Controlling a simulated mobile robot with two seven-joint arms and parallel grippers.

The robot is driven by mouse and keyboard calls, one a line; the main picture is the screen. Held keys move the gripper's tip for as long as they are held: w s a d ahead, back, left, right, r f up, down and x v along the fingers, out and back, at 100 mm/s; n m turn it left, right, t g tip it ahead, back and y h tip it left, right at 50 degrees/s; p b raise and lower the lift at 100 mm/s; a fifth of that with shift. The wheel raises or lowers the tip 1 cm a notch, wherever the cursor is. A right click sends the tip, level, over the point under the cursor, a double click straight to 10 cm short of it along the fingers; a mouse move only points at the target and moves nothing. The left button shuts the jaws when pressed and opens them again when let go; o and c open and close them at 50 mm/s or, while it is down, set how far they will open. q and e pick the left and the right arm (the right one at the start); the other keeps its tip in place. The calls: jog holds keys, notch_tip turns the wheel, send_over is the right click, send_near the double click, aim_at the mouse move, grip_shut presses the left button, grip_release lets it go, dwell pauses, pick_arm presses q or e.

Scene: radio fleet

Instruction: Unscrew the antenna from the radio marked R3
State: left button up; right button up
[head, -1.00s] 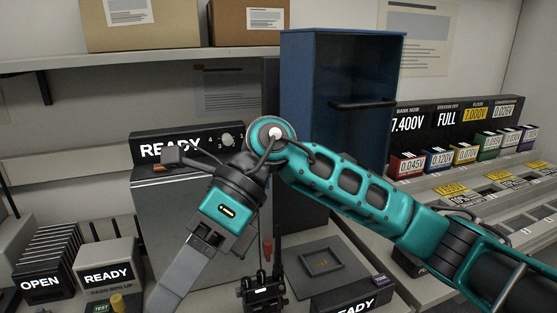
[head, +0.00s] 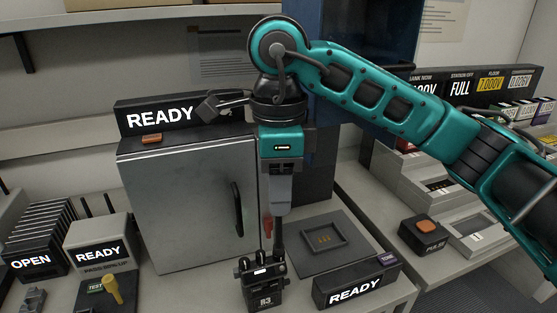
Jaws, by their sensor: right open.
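The radio marked R3 (head: 264,292) stands upright on the bench, low in the middle of the head view, its R3 label facing me. Its black antenna (head: 278,238) rises from the top right of the radio. My right gripper (head: 280,212) points straight down over the antenna. It is open, and its grey fingers hide the antenna's upper end. I cannot tell whether the fingers stand around the antenna or in front of it. My left gripper is out of view.
A grey cabinet (head: 180,210) with a READY sign stands behind the radio to the left. A shallow tray (head: 324,236) and a READY box (head: 352,284) lie to the right. A yellow knob (head: 113,289) stands at the left.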

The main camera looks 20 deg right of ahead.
send_over(278, 246)
jog(key=f, duration=0.6)
jog(key=shift+w+d+f, duration=0.1)
jog(key=shift+w+f, duration=0.05)
jog(key=shift+w, duration=0.1)
grip_shut()
